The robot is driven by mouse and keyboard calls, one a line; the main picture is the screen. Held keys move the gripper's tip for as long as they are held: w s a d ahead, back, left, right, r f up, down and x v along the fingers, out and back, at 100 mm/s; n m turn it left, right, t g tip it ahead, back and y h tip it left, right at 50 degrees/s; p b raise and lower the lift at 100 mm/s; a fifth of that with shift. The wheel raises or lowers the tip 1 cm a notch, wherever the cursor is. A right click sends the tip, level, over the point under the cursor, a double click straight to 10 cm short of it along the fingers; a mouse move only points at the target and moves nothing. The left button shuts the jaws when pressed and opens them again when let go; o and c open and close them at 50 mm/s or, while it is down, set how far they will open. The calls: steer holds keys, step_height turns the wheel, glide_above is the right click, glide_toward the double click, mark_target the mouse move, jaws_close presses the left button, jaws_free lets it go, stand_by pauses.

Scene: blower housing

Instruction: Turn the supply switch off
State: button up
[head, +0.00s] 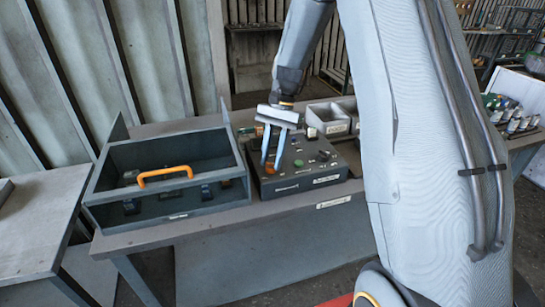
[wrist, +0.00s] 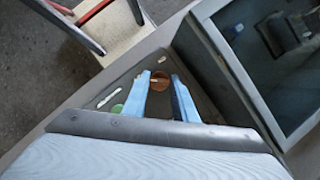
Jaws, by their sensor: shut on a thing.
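The dark control box (head: 325,172) stands on the bench, with several small controls on its sloped top. An orange-brown round knob (wrist: 160,86), the likely supply switch, sits near its left front corner; its label is too small to read. The knob also shows in the head view (head: 270,167). My gripper (head: 268,163) points down at it, its two blue fingers shut on the knob. In the wrist view the fingertips (wrist: 160,76) stand on either side of the knob. The fingers partly hide it, so its pointer angle cannot be told. A green button (head: 298,163) is to its right.
An open dark housing (head: 165,210) with an orange handle (head: 165,174) stands just left of the control box. Grey bins (head: 328,118) stand behind the box. My arm hides the bench's right middle part. The bench's front strip is clear.

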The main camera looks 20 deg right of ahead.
stand_by(0.5)
steer(key=o, duration=1)
steer(key=shift+o, duration=0.2)
steer(key=b+v, duration=0.2)
steer(key=v, duration=0.5)
steer(key=shift+r, duration=0.35)
steer(key=shift+w, duration=0.1)
steer(key=s+a+f+n+t+h+b, duration=0.1)
steer(key=s+f+n, duration=0.3)
steer(key=s, duration=0.6)
steer(key=s+a+f+n+t+h, duration=0.1)
steer(key=s+f+n+t+h, duration=0.1)
steer(key=s, duration=0.8)
steer(key=f+n+t, duration=0.1)
steer(key=f+n, duration=0.1)
steer(key=n, duration=0.1)
steer(key=shift+a+t+b, duration=0.25)
steer(key=shift+t+b, duration=0.05)
steer(key=shift+b, duration=0.05)
